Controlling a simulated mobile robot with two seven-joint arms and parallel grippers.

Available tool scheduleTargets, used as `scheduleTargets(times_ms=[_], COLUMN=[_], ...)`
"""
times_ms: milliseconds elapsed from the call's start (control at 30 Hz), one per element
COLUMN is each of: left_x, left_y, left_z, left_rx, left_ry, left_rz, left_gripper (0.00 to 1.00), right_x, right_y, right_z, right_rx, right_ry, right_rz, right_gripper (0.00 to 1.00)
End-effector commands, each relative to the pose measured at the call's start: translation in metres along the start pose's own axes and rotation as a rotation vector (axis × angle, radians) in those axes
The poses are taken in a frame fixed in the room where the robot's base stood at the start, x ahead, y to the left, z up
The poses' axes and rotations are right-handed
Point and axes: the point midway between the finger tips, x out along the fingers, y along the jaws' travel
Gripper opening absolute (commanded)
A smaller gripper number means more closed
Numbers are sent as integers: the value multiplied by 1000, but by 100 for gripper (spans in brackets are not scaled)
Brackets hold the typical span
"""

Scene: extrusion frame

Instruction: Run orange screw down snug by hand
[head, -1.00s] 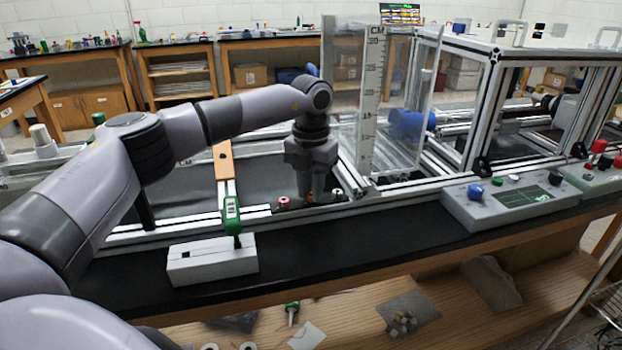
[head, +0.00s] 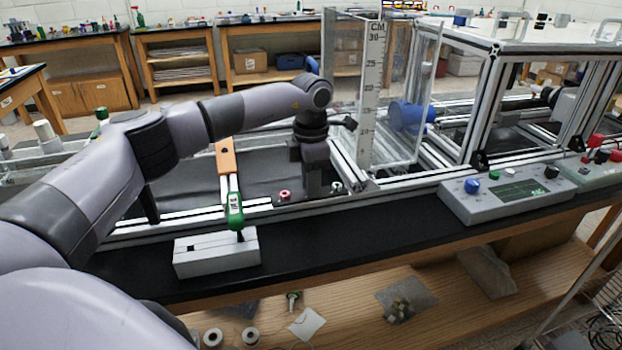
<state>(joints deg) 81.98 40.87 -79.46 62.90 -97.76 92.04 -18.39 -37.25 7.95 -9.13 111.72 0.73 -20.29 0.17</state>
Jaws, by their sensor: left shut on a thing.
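My left gripper (head: 312,186) points down at the aluminium extrusion frame (head: 262,203), between a red-topped knob (head: 285,196) and a pale knob (head: 337,187). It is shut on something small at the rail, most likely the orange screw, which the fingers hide. I cannot tell how far the screw is seated. My right gripper is not in view.
A clear upright panel with a CM scale (head: 371,95) stands close right of the wrist. A control box (head: 508,192) is further right. Black bench between them is clear.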

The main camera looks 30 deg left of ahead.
Motion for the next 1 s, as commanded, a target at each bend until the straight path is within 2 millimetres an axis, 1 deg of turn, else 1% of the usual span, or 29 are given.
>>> scheduleTargets(times_ms=[33, 300, 667, 700, 733, 767, 1000], left_x=[-4, -4, -5, -5, -5, -4, -2], left_y=[2, 2, 2, 2, 2, 2, 1], left_z=[1, 2, 2, 2, 2, 2, 1], left_rx=[13, 58, 60, 60, 60, 60, 60], left_ry=[-9, -10, -12, -12, -11, -10, -5], left_rz=[5, 6, 7, 7, 7, 7, 3], left_gripper=[0, 0, 0, 32, 42, 49, 49], right_x=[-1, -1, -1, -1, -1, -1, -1], right_y=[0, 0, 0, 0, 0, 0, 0], right_z=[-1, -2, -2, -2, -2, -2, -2], right_rx=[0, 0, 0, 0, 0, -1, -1], right_ry=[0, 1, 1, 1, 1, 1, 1], right_rz=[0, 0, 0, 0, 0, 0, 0], right_gripper=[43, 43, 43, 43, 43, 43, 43])
